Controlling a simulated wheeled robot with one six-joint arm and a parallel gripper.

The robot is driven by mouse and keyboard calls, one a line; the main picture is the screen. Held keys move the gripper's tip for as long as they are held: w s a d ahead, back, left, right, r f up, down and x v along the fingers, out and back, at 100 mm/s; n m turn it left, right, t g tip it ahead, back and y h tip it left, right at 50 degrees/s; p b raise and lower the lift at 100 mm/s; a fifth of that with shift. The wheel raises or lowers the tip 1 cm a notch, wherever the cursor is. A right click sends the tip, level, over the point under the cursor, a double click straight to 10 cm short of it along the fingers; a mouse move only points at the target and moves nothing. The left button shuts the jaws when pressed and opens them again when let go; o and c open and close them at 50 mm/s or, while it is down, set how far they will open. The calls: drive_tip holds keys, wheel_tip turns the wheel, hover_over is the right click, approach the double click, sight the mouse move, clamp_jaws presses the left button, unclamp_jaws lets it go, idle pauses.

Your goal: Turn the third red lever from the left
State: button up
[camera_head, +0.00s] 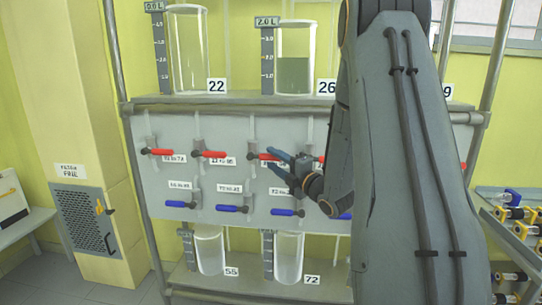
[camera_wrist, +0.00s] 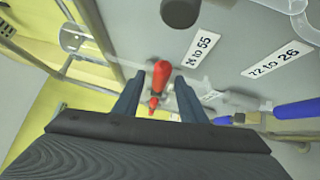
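A row of red levers runs across the grey panel. The first (camera_head: 160,152), second (camera_head: 213,154) and third (camera_head: 259,156) from the left all lie roughly level. My gripper (camera_head: 270,158) is at the third lever, its two blue-grey fingers pointing left toward the panel and covering part of the handle. In the wrist view, a red handle (camera_wrist: 159,78) lies between the spread fingers of my gripper (camera_wrist: 158,92), with gaps on both sides. My gripper is open. Another red lever farther right is partly hidden by my gripper and arm.
Blue levers (camera_head: 233,209) form a row below the red ones. Glass vessels stand on the upper shelf (camera_head: 150,99) and the lower shelf. A yellow cabinet (camera_head: 120,215) stands left. A rack with bottles (camera_head: 521,229) is at right.

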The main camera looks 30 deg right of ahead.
drive_tip(key=shift+p+x, duration=0.3)
drive_tip(key=shift+x, duration=0.9)
clamp_jaws()
drive_tip(key=shift+d, duration=0.15)
